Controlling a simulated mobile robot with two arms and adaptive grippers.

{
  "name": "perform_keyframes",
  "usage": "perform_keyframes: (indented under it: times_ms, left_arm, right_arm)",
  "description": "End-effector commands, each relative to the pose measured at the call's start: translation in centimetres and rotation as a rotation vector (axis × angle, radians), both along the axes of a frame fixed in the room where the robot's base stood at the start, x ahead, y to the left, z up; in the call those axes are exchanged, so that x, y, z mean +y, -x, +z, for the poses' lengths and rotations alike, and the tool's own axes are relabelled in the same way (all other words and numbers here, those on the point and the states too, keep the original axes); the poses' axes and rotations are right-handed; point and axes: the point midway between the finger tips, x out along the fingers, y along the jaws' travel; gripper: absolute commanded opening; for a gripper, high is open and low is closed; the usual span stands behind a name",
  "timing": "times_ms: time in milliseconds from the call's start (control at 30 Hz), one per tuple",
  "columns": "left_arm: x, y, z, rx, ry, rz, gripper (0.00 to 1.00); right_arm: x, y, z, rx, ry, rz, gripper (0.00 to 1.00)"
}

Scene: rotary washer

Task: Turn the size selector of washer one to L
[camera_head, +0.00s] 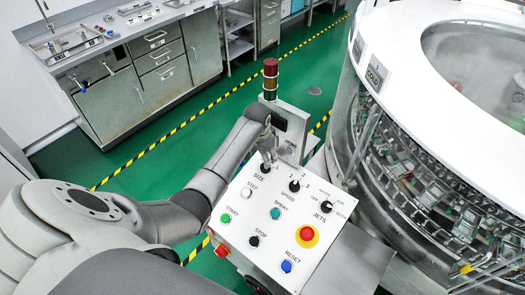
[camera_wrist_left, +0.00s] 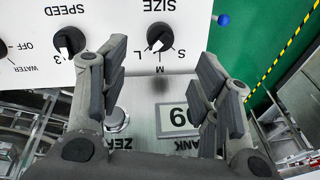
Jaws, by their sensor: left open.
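The size selector (camera_wrist_left: 160,38) is a black knob with a white pointer on the white control panel (camera_head: 325,262). The wrist view shows S, M and L marks by it; I cannot tell for sure which the pointer faces. My left gripper (camera_wrist_left: 163,78) is open and empty, with its fingers spread wide. The knob lies beyond the fingertips, between their lines, and appears untouched. In the head view my left gripper (camera_head: 268,160) is at the panel's upper left corner and partly covers the size selector.
The speed knob (camera_wrist_left: 70,40) is beside the size selector. The jets knob (camera_head: 327,206), several buttons and a red emergency stop (camera_head: 306,236) are on the panel. A display box (camera_head: 290,125) with a signal tower (camera_head: 270,78) stands behind. The round washer (camera_head: 400,170) is at right.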

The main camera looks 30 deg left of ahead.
Motion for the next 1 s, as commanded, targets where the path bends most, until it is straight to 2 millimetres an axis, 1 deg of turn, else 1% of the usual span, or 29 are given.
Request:
perform_keyframes:
  times_ms: [100,300,867,1000]
  left_arm:
    - [0.0,0.3,1.2,-0.002,-0.001,-0.001,0.58]
    - [-0.1,0.5,2.0,0.000,0.000,-0.001,0.58]
    - [-0.1,0.5,2.0,0.000,0.000,0.000,0.58]
    - [-0.1,0.5,2.0,0.001,0.000,0.000,0.58]
  right_arm:
    - [0.0,0.0,0.0,0.000,0.000,0.000,0.40]
    - [0.0,0.0,0.0,0.000,0.000,0.000,0.40]
    - [0.0,0.0,0.0,0.000,0.000,0.000,0.40]
    - [0.0,-0.4,0.0,-0.005,0.000,0.000,0.40]
